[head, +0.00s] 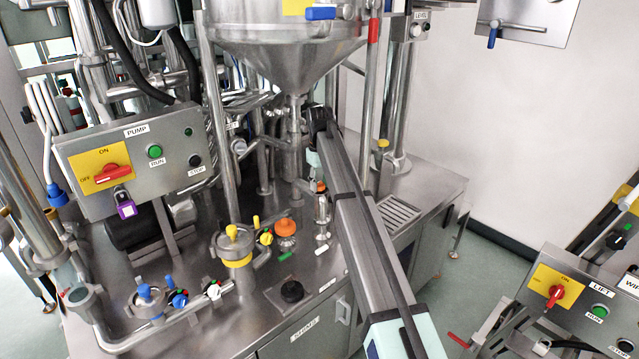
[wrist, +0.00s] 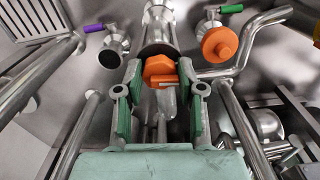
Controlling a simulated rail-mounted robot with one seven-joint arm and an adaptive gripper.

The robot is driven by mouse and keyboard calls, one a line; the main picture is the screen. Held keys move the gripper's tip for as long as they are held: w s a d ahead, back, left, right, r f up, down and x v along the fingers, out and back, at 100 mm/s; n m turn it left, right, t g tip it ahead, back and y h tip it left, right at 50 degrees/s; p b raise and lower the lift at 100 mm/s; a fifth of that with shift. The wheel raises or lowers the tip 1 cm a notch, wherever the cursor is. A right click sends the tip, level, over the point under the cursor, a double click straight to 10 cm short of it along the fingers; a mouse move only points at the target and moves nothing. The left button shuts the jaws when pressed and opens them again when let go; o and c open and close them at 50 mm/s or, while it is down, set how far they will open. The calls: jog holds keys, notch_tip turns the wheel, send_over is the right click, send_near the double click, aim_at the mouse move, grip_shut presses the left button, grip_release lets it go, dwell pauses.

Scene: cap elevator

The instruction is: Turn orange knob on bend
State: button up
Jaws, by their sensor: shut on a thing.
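An orange knob (wrist: 160,70) with flat sides sits at the end of a steel pipe fitting in the middle of the wrist view. It also shows as a small orange patch in the head view (head: 321,187), just below my gripper and partly hidden. My gripper (wrist: 160,92) has its green-padded fingers on either side of this knob and is shut on it. In the head view, my gripper (head: 314,158) is largely hidden by the arm. A second, rounder orange knob (wrist: 219,44) stands apart to the right; it also shows in the head view (head: 285,227).
A steel hopper (head: 290,45) hangs above, with an upright pipe (head: 215,130) nearby. A yellow-topped valve (head: 235,247) and small blue and white knobs stand at the front left. A pump control box (head: 132,160) is at left. A slotted drain (head: 398,214) lies to the right.

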aim_at(321, 185)
jog(key=shift+s+d+f+n, duration=0.1)
jog(key=shift+d+n, duration=0.05)
jog(key=shift+n, duration=0.85)
jog(key=o, duration=1.1)
jog(key=shift+o, duration=0.2)
jog(key=shift+r, duration=0.3)
notch_tip(321, 185, up, 7)
